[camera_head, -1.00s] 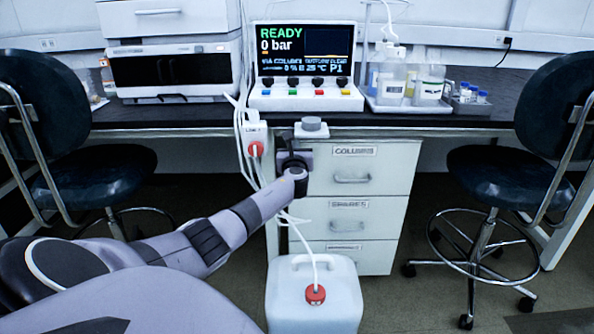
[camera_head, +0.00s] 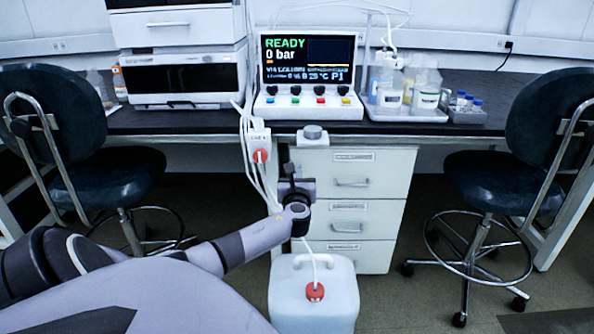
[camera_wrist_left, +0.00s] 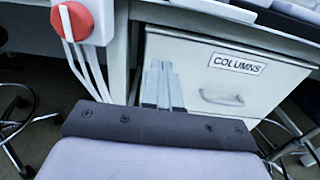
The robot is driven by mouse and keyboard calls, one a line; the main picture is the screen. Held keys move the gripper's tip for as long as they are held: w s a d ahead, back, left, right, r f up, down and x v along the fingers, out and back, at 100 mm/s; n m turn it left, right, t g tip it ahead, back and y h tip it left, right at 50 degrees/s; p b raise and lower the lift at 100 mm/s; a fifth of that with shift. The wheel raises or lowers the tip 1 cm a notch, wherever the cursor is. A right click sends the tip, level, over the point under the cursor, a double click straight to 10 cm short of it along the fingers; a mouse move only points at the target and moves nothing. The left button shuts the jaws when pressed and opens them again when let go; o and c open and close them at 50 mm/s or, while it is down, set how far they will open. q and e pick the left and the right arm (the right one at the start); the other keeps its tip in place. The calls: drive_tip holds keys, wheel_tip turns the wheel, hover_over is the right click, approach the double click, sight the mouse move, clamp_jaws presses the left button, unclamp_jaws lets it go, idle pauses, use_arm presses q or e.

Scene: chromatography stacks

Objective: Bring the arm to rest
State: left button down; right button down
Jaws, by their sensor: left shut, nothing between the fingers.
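My left arm comes in from the lower left of the head view, and its wrist stands in front of the white drawer unit. My left gripper (camera_head: 290,170) points away toward the bench and is partly hidden behind the wrist. In the left wrist view its two fingers (camera_wrist_left: 162,84) are together with nothing between them. They are in front of the drawer labelled COLUMNS (camera_wrist_left: 225,75); I cannot tell how far off. My right gripper is not in either view.
A white jug (camera_head: 312,290) with a red cap stands below the wrist. A white box with a red knob (camera_head: 259,156) and tubes hangs at the bench edge. A console (camera_head: 308,105) reads READY, 0 bar. Chairs stand left (camera_head: 75,165) and right (camera_head: 500,180).

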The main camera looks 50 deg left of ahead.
use_arm(q)
drive_tip(key=shift+v, duration=1.05)
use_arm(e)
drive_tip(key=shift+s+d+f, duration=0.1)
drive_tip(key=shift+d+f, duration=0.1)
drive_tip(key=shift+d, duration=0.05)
